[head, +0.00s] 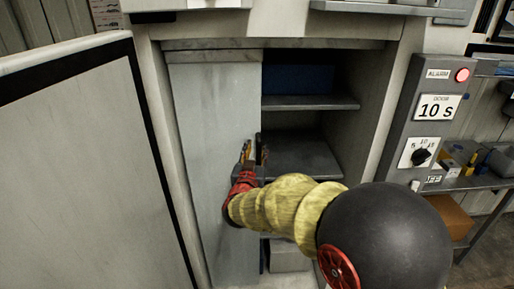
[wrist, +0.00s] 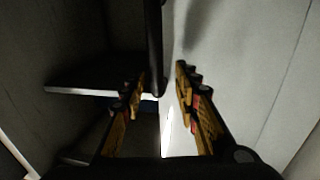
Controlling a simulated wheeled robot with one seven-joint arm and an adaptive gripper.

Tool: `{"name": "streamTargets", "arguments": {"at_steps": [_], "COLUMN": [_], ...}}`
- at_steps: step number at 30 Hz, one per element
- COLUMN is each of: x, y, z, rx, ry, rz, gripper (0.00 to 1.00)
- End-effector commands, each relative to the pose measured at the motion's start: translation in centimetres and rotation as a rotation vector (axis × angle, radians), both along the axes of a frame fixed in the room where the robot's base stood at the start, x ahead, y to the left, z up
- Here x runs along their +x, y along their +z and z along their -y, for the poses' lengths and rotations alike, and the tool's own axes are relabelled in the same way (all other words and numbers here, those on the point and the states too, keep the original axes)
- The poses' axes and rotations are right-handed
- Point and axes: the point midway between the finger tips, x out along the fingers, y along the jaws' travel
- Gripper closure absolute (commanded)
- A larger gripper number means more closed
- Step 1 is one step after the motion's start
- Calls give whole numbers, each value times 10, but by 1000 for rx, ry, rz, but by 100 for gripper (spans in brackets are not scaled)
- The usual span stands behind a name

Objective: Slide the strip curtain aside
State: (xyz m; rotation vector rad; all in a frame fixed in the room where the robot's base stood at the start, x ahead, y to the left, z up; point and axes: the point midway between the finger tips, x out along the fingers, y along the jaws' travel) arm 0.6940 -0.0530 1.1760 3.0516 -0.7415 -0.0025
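The strip curtain (head: 212,110) is a pale grey hanging sheet. It covers the left half of the cabinet opening, and the right half is bare. My gripper (head: 255,155) is at the curtain's right edge, about mid-height. In the wrist view, the two fingers of my gripper (wrist: 160,100) stand apart. The curtain (wrist: 240,60) fills the right side of that view. A dark upright bar (wrist: 155,45) comes down between the fingers, apparently at the curtain's edge. I cannot tell whether either finger touches it.
The cabinet has shelves (head: 310,103), with a blue bin (head: 298,80) on the upper one. A grey box (head: 290,258) is low down. The open cabinet door (head: 80,150) stands at left. A control panel (head: 425,125) with a lit red alarm lamp (head: 462,75) is at right.

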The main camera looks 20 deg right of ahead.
Motion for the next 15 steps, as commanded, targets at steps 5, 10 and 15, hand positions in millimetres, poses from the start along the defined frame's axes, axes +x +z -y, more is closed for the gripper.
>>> {"name": "streamTargets", "arguments": {"at_steps": [5,10,15], "x": [-34,-62,-80], "y": [1,0,0], "z": [-19,-34,-43], "rx": [-1,0,0], "ry": [4,4,2], "rz": [2,1,1], "gripper": [69,69,69]}}
